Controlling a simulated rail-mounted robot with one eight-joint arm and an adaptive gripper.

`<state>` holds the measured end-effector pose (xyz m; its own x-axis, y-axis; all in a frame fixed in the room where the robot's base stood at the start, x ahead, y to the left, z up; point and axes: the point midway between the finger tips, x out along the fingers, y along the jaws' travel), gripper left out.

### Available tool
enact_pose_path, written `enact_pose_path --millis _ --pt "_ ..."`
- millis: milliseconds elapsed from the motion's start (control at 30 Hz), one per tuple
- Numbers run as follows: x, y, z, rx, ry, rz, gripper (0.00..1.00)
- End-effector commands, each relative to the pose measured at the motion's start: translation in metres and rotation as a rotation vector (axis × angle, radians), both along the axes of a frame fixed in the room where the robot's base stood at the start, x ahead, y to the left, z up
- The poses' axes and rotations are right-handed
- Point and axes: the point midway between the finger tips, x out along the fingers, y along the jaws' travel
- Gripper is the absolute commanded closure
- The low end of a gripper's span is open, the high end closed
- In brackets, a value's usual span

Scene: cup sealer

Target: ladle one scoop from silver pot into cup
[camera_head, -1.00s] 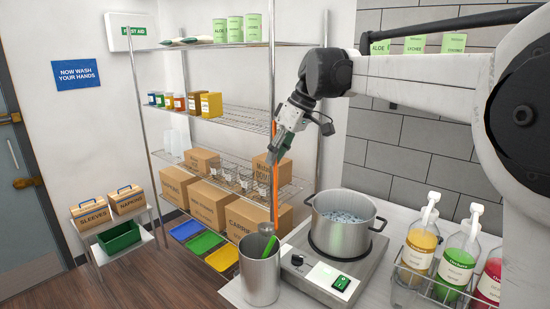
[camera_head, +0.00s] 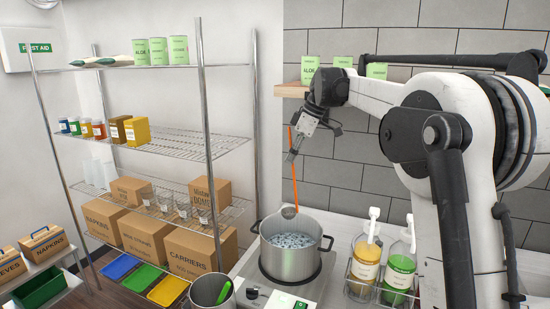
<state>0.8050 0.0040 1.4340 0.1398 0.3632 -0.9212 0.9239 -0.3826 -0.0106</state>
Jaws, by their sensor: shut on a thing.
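My gripper (camera_head: 292,155) is shut on the ladle, gripping its long orange handle (camera_head: 294,181), which hangs nearly upright. The ladle's grey bowl (camera_head: 289,212) is at the far rim of the silver pot, above its contents. The silver pot (camera_head: 289,262) sits on a burner and holds many pale bluish pieces. Several clear cups (camera_head: 183,208) stand on a shelf of the wire rack; I cannot tell which cup is the task's.
A steel container (camera_head: 208,291) with a green-handled utensil (camera_head: 224,291) stands left of the burner (camera_head: 262,287). Pump bottles of yellow (camera_head: 367,258) and green (camera_head: 399,272) liquid stand in a rack to the pot's right. A shelf with green cans (camera_head: 311,69) is on the wall above.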

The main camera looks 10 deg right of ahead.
Motion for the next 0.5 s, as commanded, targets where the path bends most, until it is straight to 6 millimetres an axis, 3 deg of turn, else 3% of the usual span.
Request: enact_pose_path --millis 167,500 --pt "0.002 -0.006 -0.008 -0.003 -0.004 0.003 1.00" --pt "0.002 -0.005 -0.063 -0.003 -0.004 0.003 1.00"
